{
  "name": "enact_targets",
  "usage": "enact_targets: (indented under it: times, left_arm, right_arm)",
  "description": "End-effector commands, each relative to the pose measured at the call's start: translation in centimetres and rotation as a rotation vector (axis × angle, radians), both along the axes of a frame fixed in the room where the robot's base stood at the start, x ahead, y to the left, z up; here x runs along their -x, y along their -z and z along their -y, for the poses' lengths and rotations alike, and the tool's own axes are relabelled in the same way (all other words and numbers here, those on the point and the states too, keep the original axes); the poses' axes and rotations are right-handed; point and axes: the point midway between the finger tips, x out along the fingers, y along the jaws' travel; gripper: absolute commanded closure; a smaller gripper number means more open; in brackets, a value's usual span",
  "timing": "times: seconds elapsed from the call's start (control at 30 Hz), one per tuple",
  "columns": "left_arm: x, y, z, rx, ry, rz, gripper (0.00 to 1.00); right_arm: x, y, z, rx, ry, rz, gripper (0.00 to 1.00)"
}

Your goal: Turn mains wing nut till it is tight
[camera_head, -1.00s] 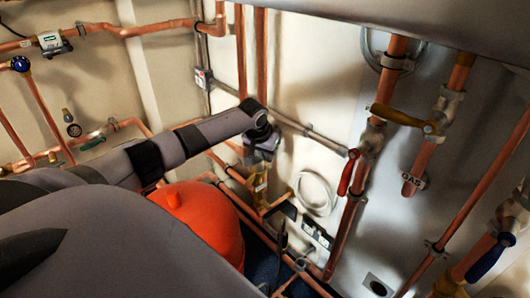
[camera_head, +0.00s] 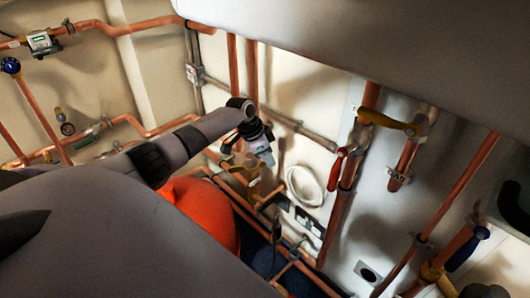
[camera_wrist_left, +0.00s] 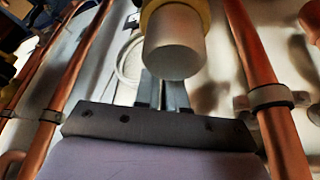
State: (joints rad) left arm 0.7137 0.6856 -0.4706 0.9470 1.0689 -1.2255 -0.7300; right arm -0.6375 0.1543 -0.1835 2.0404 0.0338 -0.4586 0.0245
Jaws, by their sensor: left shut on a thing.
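My left gripper (camera_head: 265,155) is down among the pipes, beside a brass fitting (camera_head: 252,172) on the copper pipework. In the left wrist view its narrow grey fingers (camera_wrist_left: 165,97) are together, their tips hidden behind a pale grey cylinder (camera_wrist_left: 173,48) with a brass-coloured collar. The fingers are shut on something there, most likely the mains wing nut. The nut itself is hidden, so its angle and tightness cannot be told. My right gripper is not in view.
Copper pipes stand close on both sides in the left wrist view, one with a clip (camera_wrist_left: 270,98). An orange vessel (camera_head: 205,212) lies below my left arm.

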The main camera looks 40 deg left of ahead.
Motion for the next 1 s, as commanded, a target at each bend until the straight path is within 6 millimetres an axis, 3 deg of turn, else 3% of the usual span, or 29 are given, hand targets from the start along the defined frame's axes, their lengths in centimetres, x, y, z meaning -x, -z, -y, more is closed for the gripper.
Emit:
enact_targets:
  times: [0.5,1.0]
  left_arm:
    - [1.4,0.1,1.4,0.003,0.376,-0.001,1.00]
    - [1.9,0.0,1.6,0.001,0.470,-0.003,1.00]
  right_arm:
    - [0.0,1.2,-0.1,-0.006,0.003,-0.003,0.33]
    - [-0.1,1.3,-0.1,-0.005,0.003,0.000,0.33]
